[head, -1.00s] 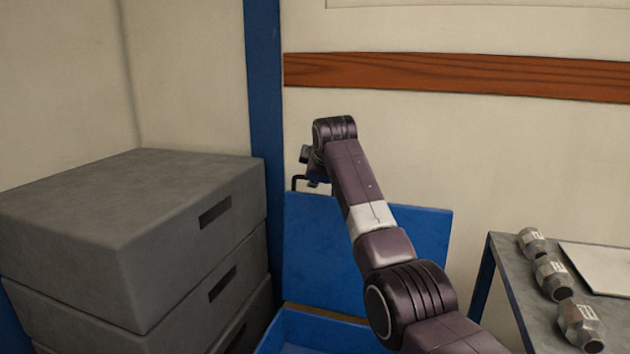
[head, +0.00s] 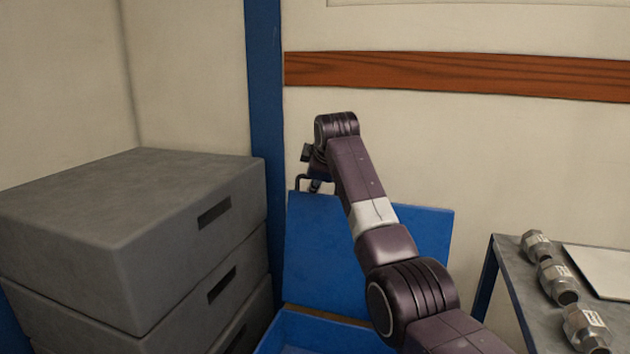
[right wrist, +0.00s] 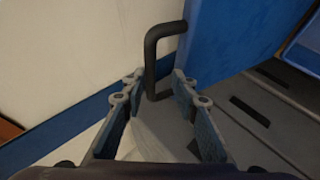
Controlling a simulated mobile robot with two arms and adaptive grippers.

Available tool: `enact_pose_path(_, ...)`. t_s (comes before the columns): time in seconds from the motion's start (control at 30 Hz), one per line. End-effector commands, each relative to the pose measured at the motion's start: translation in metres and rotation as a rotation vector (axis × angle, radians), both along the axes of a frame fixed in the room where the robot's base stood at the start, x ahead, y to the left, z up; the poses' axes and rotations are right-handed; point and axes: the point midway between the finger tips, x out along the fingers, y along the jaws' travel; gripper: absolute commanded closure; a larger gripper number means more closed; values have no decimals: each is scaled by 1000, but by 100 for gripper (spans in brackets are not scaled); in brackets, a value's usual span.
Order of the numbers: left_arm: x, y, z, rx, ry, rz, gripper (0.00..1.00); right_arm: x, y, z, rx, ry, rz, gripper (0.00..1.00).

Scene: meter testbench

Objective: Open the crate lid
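The blue crate lid (head: 420,230) stands raised, close to upright, at the back of the blue crate (head: 300,330). Only part of the open crate shows at the bottom edge of the head view. A dark bent handle (right wrist: 152,62) sticks out from the lid, which is blue at the upper right of the right wrist view (right wrist: 230,40). My right gripper (right wrist: 155,88) is open, its fingers spread on either side of the handle's lower end. I cannot tell whether they touch it. In the head view my right gripper (head: 314,180) is at the lid's upper left corner, partly hidden by my arm. My left gripper is out of view.
A stack of grey boxes (head: 130,210) with dark slots stands close to the left of the crate. A grey table (head: 515,270) at the right holds several metal fittings (head: 558,282) and a pale flat panel (head: 605,268). A wall with a wooden strip (head: 450,75) is behind.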

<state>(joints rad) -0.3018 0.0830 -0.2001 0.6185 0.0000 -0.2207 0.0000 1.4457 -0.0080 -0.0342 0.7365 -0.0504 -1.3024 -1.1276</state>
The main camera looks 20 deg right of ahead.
Motion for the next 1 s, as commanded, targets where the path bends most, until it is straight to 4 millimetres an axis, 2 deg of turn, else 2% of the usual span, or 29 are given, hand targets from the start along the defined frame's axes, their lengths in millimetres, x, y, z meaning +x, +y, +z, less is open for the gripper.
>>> enact_pose_path(0.17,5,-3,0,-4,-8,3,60,-1,0,1,1,0,1,73)
enact_pose_path(0.37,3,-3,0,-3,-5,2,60,-14,1,13,0,-3,-1,73)
enact_pose_path(0.8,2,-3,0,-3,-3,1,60,-74,5,63,0,-4,1,73)
enact_pose_path(1.0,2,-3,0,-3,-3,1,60,-90,7,74,0,-1,0,73)
